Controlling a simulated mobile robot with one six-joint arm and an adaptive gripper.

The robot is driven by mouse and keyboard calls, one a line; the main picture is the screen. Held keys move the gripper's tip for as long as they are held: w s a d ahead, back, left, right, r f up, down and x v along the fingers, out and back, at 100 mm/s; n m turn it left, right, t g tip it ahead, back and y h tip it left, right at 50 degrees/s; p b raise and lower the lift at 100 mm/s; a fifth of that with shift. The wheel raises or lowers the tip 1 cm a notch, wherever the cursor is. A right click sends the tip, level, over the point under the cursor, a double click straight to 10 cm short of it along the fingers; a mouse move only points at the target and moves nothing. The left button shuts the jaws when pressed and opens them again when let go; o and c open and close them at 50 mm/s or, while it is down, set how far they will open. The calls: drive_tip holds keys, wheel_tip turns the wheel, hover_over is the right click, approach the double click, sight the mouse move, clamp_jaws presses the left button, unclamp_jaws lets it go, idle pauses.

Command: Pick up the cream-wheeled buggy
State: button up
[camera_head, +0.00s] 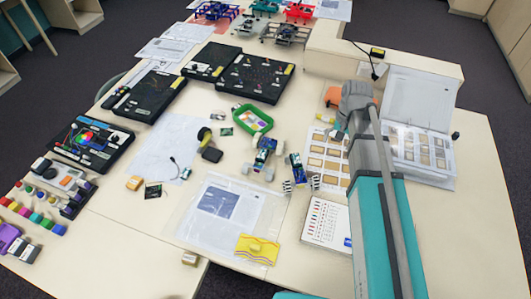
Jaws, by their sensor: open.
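A small blue-and-green buggy (263,157) with pale, cream-looking wheels stands on the cream table near the middle of the head view. It is just below a green-rimmed tray. A second blue buggy (296,168) with darker, patterned wheels stands close to its right, with a small gap between them. My arm rises on the right side of the view, to the right of both buggies. Neither buggy appears to be held.
The green-rimmed tray (253,118) lies behind the buggy. A clear sleeve with papers (222,212) and a yellow card (257,249) lie in front. A white chart (327,222) and an open binder (420,150) lie right. Black panels (250,78) stand behind.

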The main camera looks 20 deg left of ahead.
drive_tip(key=a+g, duration=0.1)
drive_tip(key=a, duration=1.4)
drive_tip(key=g+h, duration=0.1)
approach(263, 152)
drive_tip(key=r, duration=0.2)
drive_tip(key=shift+w+f+n+b, duration=0.15)
drive_tip(key=shift+w+n+b, duration=0.15)
drive_tip(key=shift+b, duration=0.15)
drive_tip(key=shift+f, duration=0.1)
drive_tip(key=b+x, duration=0.8)
drive_tip(key=shift+s+f, duration=0.15)
drive_tip(key=shift+f, duration=0.05)
drive_tip(key=shift+f, duration=0.1)
drive_tip(key=shift+b+x, duration=2.45)
drive_tip(key=shift+x, duration=0.05)
